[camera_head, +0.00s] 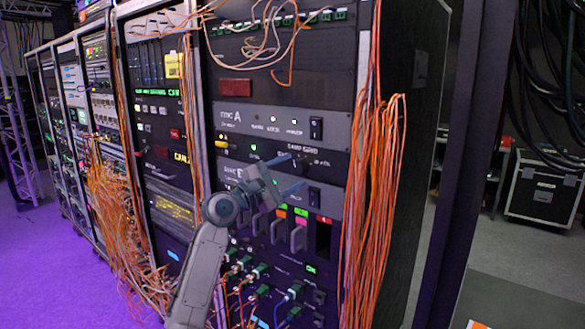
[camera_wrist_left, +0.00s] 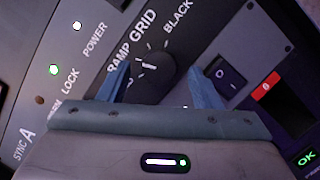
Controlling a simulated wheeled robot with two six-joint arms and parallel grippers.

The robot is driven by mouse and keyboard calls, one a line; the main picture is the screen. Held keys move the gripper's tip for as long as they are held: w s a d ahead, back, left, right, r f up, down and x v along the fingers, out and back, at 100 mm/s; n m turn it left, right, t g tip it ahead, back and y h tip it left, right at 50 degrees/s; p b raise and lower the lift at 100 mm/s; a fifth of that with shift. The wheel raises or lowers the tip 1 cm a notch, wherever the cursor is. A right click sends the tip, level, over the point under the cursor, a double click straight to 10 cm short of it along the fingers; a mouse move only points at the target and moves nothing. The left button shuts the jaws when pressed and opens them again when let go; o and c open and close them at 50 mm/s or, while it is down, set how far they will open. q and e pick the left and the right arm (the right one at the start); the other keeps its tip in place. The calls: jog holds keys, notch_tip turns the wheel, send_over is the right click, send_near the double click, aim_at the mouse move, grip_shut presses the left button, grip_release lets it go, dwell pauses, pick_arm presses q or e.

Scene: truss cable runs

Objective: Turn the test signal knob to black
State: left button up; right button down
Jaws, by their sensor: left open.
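The test signal knob (camera_wrist_left: 154,72) is a dark round dial on a black panel in the left wrist view. The labels RAMP, GRID and BLACK curve around it, with BLACK at the upper right. A short white mark on it appears to point up towards GRID; its lower part is hidden by my gripper body. My left gripper (camera_wrist_left: 158,78) is open, its two blue fingers on either side of the knob. Contact cannot be told. In the head view my left gripper (camera_head: 287,172) is in front of the rack panel, and the knob is hard to make out there.
A rocker switch (camera_wrist_left: 225,76) sits just right of the knob, with a red-labelled module (camera_wrist_left: 268,88) beyond it. POWER and LOCK lights are on the left. Orange cables (camera_head: 372,200) hang down the rack's right edge. Purple-lit floor (camera_head: 50,260) is clear at left.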

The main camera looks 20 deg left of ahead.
pick_arm(q)
jog(key=shift+w+d+r, duration=0.1)
jog(key=shift+w+d, duration=0.25)
jog(key=shift+w, duration=0.2)
pick_arm(e)
jog(key=shift+w+a+r, duration=0.15)
jog(key=shift+w, duration=0.55)
jog(key=shift+s, duration=0.1)
pick_arm(q)
jog(key=shift+c, duration=1.3)
jog(key=c, duration=0.7)
pick_arm(e)
jog(key=shift+s, duration=0.3)
